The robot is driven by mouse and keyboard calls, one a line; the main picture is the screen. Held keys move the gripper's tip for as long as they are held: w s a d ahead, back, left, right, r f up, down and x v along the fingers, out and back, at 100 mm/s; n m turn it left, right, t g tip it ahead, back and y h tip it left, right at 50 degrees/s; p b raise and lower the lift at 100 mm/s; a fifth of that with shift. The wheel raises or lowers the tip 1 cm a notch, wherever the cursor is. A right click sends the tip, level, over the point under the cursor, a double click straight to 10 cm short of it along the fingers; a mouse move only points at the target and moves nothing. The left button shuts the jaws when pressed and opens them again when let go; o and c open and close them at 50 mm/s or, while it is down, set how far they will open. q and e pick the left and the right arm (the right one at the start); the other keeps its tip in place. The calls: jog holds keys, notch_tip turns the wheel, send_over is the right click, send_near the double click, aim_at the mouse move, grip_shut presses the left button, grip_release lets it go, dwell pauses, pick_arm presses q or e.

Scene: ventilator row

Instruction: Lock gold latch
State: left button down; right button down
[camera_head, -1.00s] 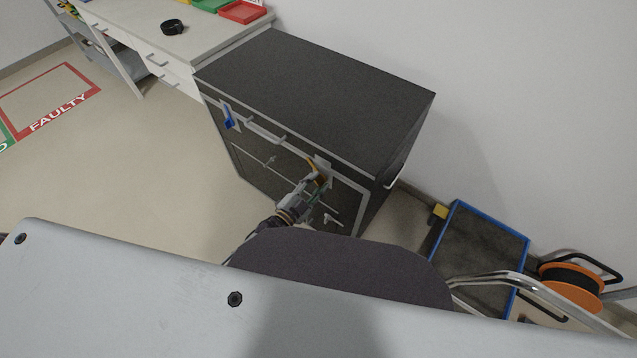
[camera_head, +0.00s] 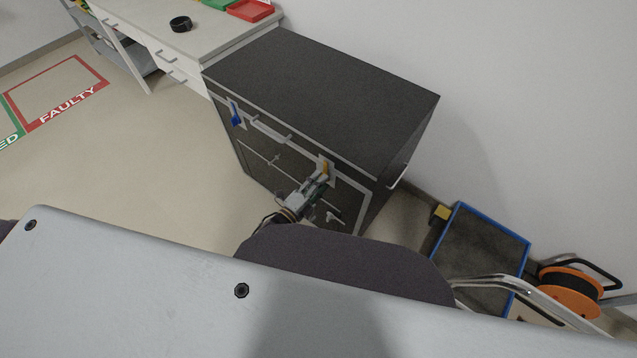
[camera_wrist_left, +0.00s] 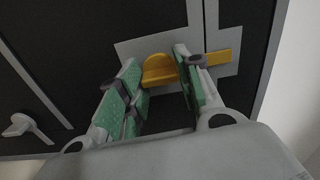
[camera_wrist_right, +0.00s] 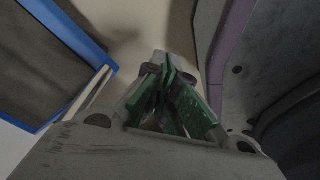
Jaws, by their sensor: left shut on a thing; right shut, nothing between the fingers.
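The gold latch (camera_head: 325,168) is on a pale plate on the front of the dark cabinet (camera_head: 320,95). In the left wrist view, its rounded gold tab (camera_wrist_left: 158,70) is between the fingers of my left gripper (camera_wrist_left: 160,78), and a gold bar (camera_wrist_left: 219,57) shows on the plate beyond the right-hand finger. My left gripper (camera_head: 320,180) is shut on the latch and partly hides it in the head view. My right gripper (camera_wrist_right: 165,75) is shut and empty, away from the cabinet, and out of the head view.
A blue latch (camera_head: 235,114) and a bar handle (camera_head: 271,131) are on the cabinet front. A small pale handle (camera_wrist_left: 25,127) is lower down. A blue-edged platform (camera_head: 480,250) and an orange reel (camera_head: 570,290) stand at right. The floor at left is clear.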

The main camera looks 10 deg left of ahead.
pick_arm(q)
jog(key=shift+m, duration=0.6)
